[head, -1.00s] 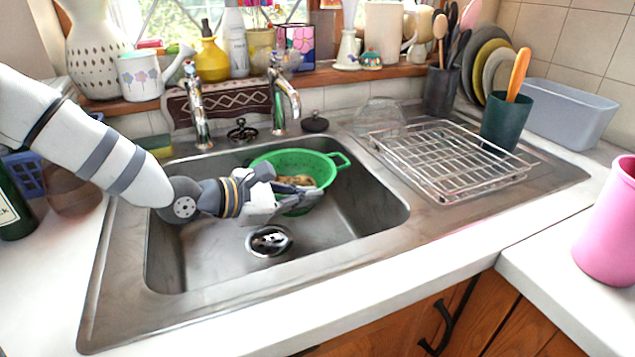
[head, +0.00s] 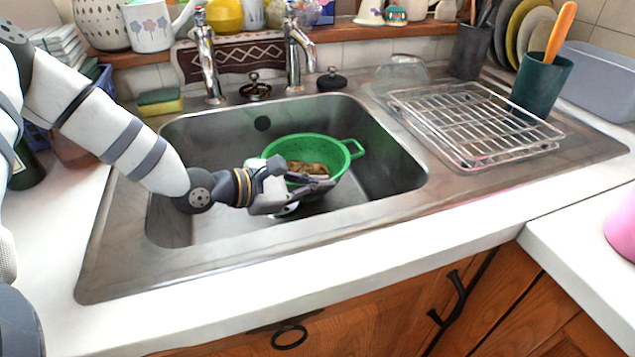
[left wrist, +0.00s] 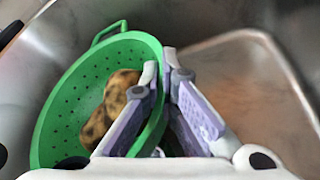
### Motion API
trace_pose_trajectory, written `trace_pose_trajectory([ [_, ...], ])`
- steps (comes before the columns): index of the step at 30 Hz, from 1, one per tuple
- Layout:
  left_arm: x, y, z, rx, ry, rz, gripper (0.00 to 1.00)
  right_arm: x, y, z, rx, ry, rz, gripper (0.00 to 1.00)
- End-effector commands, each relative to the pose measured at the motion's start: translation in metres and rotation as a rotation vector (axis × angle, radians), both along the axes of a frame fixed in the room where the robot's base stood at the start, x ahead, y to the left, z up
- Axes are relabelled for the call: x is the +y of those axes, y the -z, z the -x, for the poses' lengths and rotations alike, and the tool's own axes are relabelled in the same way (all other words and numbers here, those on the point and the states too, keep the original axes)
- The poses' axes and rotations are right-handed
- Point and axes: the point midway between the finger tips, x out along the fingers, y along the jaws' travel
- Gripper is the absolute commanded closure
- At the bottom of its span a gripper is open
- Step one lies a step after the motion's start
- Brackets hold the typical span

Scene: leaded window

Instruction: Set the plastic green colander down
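The green plastic colander (head: 345,160) is in the steel sink basin (head: 210,150), its loop handle toward the back right. It also shows in the left wrist view (left wrist: 62,105). Brown, dark-spotted food (head: 308,168) lies inside it. My left gripper (head: 325,184) is at the colander's near side. In the left wrist view its fingers (left wrist: 170,65) straddle the rim, one inside and one outside, with the tips closed on the wall. I cannot tell whether the colander's base touches the sink floor. The drain is mostly hidden by the gripper. My right gripper is not in view.
A wire dish rack (head: 470,125) stands on the drainboard to the right. Two taps (head: 298,60) rise behind the basin. A sponge (head: 160,100) lies at the back left. The basin floor left of the gripper and the right end of the basin are clear.

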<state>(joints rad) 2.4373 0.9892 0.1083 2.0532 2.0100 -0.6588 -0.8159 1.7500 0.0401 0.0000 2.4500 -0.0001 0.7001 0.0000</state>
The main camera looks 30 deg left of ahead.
Motion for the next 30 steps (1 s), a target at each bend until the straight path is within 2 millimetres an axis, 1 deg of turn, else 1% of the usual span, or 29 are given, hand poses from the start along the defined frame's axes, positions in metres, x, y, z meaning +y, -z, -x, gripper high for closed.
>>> trace_pose_trajectory([
  [20, 0.000, 0.012, -0.001, -0.001, 0.001, 0.000, 1.00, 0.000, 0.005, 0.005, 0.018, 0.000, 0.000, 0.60],
  [21, 0.000, 0.011, -0.001, -0.002, 0.000, 0.000, 0.89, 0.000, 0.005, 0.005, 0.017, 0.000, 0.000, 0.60],
  [23, 0.000, 0.011, -0.001, -0.002, 0.000, 0.000, 0.75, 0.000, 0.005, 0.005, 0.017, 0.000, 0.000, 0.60],
  [24, 0.000, 0.011, -0.001, -0.002, 0.000, 0.000, 0.72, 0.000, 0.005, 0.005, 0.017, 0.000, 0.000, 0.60],
  [30, 0.000, 0.011, 0.000, 0.000, 0.000, 0.000, 0.72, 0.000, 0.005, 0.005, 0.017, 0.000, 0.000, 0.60],
])
